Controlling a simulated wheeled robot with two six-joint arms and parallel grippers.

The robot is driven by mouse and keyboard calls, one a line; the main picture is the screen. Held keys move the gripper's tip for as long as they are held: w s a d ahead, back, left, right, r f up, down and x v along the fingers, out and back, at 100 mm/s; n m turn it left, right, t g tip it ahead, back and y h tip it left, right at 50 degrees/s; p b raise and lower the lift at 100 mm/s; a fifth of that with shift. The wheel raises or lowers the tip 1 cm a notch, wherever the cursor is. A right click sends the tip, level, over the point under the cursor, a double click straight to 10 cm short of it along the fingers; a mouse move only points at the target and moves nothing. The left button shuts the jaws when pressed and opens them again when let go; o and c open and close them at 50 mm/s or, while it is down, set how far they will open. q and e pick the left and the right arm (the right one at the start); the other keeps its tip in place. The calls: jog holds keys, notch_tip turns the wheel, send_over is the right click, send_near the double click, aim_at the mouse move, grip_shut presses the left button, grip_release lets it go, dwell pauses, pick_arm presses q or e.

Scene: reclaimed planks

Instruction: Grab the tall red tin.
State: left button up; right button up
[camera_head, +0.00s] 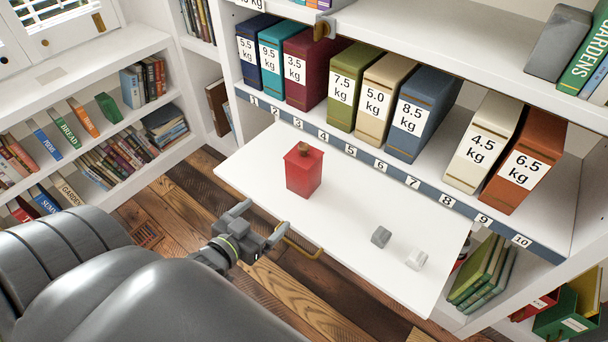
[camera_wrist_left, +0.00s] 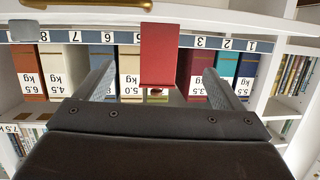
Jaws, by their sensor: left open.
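The tall red tin (camera_head: 303,175) stands upright on the white pull-out board, with a small brown knob on its lid. In the left wrist view, which looks upside down, the red tin (camera_wrist_left: 161,55) shows between the two fingers, beyond their tips. My left gripper (camera_head: 264,218) is open and empty near the board's front edge, in front of and to the left of the tin, not touching it. The fingers also show spread apart in the left wrist view (camera_wrist_left: 160,70). My right gripper is not in view.
Behind stands a numbered shelf (camera_head: 385,168) with several weight-labelled boxes. The board around the tin is clear.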

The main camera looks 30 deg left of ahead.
aim_at(304, 160)
pick_arm(q)
jog(key=w+r+t, duration=0.1)
jog(key=w, duration=0.4)
jog(key=w+r+t, duration=0.1)
jog(key=w, duration=0.5)
jog(key=w+r+t, duration=0.1)
jog(key=w, duration=0.5)
jog(key=shift+w+a+r+h, duration=0.1)
jog(key=shift+w+h, duration=0.1)
jog(key=shift+h, duration=0.1)
jog(key=c, duration=1.4)
jog(key=shift+r, duration=0.2)
jog(key=shift+c, duration=0.9)
jog(key=shift+p, duration=0.35)
